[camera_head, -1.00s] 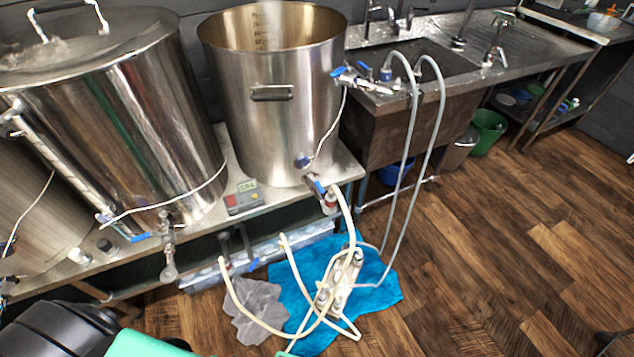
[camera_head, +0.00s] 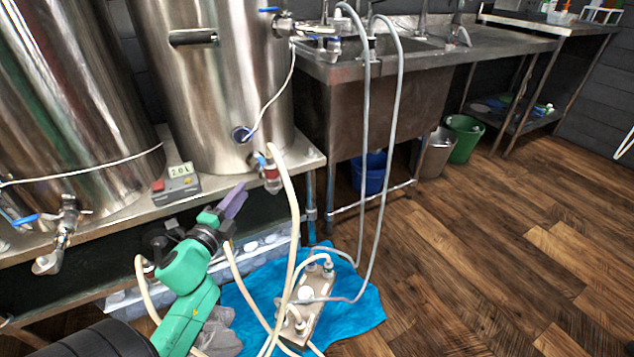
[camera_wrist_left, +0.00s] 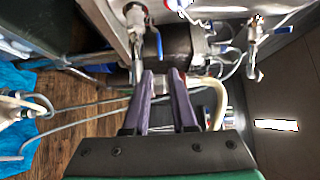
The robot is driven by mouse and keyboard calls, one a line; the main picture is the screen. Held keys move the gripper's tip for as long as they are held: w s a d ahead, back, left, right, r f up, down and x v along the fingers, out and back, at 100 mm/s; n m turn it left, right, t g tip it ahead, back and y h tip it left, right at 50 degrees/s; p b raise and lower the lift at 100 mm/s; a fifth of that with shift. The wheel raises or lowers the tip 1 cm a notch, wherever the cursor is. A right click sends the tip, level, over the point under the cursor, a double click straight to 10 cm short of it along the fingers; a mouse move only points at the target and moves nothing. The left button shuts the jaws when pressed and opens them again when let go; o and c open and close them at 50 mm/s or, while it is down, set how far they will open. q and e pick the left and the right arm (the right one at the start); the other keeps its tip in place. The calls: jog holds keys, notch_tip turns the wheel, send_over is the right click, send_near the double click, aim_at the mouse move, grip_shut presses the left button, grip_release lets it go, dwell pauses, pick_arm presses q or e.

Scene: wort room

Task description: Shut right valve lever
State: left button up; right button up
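The right valve (camera_head: 267,170) sits low on the front of the right steel kettle (camera_head: 215,110). It has a small blue lever (camera_head: 261,160), a red fitting and a pale hose. My left gripper (camera_head: 236,200) has purple fingers and is just left of and below this valve, apart from it in the head view. In the left wrist view the fingers (camera_wrist_left: 162,78) are parted, with nothing clearly held between them. A blue lever (camera_wrist_left: 159,43) shows beyond the fingertips there; I cannot tell which valve it belongs to. My right gripper is not in view.
A small controller (camera_head: 176,184) stands on the steel bench left of the valve. A pump (camera_head: 309,303) with several hoses lies on a blue cloth (camera_head: 350,308) on the floor. A steel sink (camera_head: 385,110) is to the right. The wooden floor at right is clear.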

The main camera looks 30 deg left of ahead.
pick_arm(q)
jog(key=b, duration=0.1)
send_near(263, 161)
jog(key=w, duration=0.5)
jog(key=w+a, duration=0.1)
jog(key=w, duration=0.1)
jog(key=w+b, duration=0.1)
jog(key=w, duration=0.1)
jog(key=shift+a+f, duration=0.25)
jog(key=shift+a, duration=0.1)
jog(key=shift+w+a, duration=0.1)
jog(key=shift+w, duration=0.3)
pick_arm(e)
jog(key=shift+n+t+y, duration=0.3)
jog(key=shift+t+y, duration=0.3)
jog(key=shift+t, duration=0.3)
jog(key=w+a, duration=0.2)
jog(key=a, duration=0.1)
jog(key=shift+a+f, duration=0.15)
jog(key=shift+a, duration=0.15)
pick_arm(q)
grip_shut()
